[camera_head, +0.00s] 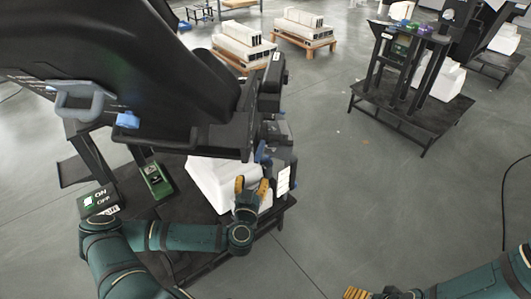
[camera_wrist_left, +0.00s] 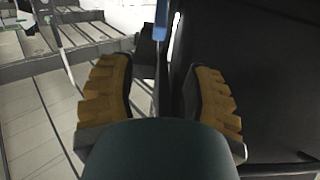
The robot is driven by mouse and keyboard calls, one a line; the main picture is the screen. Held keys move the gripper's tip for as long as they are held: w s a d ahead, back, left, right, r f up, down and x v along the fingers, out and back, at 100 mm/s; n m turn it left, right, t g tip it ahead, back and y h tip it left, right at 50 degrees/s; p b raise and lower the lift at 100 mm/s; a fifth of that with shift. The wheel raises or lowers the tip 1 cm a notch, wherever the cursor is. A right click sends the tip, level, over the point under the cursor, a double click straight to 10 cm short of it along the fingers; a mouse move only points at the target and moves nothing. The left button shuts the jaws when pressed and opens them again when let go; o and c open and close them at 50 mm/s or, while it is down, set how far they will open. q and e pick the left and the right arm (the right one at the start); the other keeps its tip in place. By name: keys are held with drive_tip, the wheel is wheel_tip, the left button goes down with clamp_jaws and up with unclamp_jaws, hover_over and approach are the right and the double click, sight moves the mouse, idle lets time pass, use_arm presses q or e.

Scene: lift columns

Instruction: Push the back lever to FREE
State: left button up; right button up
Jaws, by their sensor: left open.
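A blue lever (camera_head: 262,152) stands at the right end of the black machine, just beyond my left gripper (camera_head: 252,184). A blue piece also shows in the left wrist view (camera_wrist_left: 161,20), ahead of the left gripper (camera_wrist_left: 158,85) and roughly in line with the gap between its fingers. The left gripper is open and empty, with its orange fingers apart and a small gap to the lever. Any FREE marking is too small to read. My right gripper (camera_head: 368,293) is partly cut off at the bottom edge; its finger opening cannot be made out.
The black machine (camera_head: 170,60) overhangs from the left, with another blue piece (camera_head: 127,119) and a grey handle (camera_head: 80,105). An ON/OFF box (camera_head: 98,201), a green device (camera_head: 156,180) and white blocks (camera_head: 215,180) sit below.

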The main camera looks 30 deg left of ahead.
sight(257, 158)
use_arm(q)
drive_tip(key=b+x, duration=0.2)
drive_tip(key=x, duration=1)
drive_tip(key=shift+w+a, duration=0.1)
drive_tip(key=shift+w, duration=0.25)
drive_tip(key=shift+c, duration=0.4)
clamp_jaws()
